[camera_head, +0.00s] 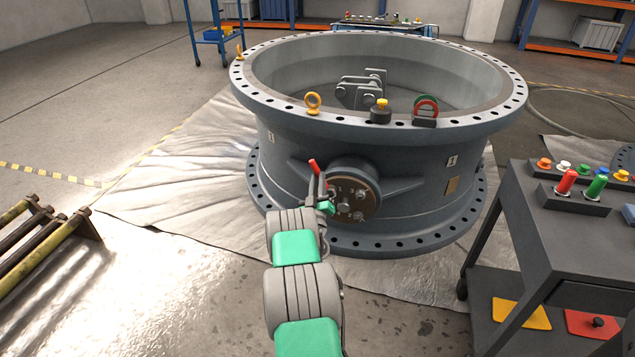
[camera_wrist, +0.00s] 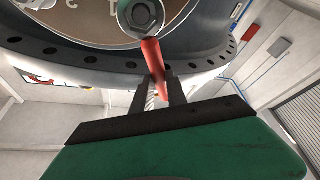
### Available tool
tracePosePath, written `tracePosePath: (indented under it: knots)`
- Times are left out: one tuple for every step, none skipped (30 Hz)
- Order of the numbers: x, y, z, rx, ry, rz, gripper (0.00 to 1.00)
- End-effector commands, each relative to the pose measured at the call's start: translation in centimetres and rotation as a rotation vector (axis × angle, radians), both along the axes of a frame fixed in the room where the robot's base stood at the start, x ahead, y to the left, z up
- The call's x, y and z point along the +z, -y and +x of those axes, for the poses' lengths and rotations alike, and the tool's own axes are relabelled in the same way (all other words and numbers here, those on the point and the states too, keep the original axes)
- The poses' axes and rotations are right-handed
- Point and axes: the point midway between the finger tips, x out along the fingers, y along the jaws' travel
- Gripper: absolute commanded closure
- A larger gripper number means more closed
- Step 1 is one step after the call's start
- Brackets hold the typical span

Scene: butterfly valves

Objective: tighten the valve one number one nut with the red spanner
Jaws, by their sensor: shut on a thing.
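The valve (camera_head: 375,165) is a large grey flanged ring standing in the middle of the head view. A round side boss carries a brown plate with several nuts (camera_head: 345,200). My gripper (camera_head: 322,192) is at the left side of this plate, shut on the red spanner (camera_head: 314,167). In the wrist view the red handle (camera_wrist: 156,62) sits between my two dark fingers (camera_wrist: 158,92). A grey hexagonal nut (camera_wrist: 141,14) shows just beyond the handle's upper end. I cannot tell whether the spanner's head is seated around it. My arm hides part of the boss in the head view.
Yellow and dark bars (camera_head: 35,240) lie on a rack at the left. Open floor lies between the rack and the valve.

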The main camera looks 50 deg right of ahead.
Motion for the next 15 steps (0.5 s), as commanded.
tracePosePath:
  knots:
    - [0.07,0.01,0.02,0.0,0.001,-0.001,1.0]
    - [0.08,0.0,0.02,0.0,0.001,-0.002,1.0]
    - [0.08,0.01,0.01,0.0,0.001,-0.001,1.0]
    - [0.09,0.02,0.02,0.0,0.001,-0.002,1.0]
    - [0.1,0.06,0.03,0.0,0.001,-0.001,1.0]
    - [0.13,0.14,0.05,0.0,0.001,-0.002,1.0]
    - [0.16,0.23,0.08,0.0,0.0,-0.002,1.0]
    - [0.17,0.32,0.12,-0.001,0.001,-0.003,1.0]
    - [0.16,0.45,0.18,0.0,0.001,-0.002,1.0]
    - [0.13,0.53,0.21,-0.001,0.0,-0.002,1.0]
    - [0.1,0.63,0.26,0.0,0.001,-0.001,1.0]
    - [0.12,0.74,0.31,-0.001,0.0,-0.002,1.0]
    - [0.13,0.83,0.36,0.0,0.0,-0.002,1.0]
    - [0.15,0.91,0.39,0.0,0.001,-0.002,1.0]
    - [0.16,0.97,0.42,0.0,0.001,-0.002,1.0]
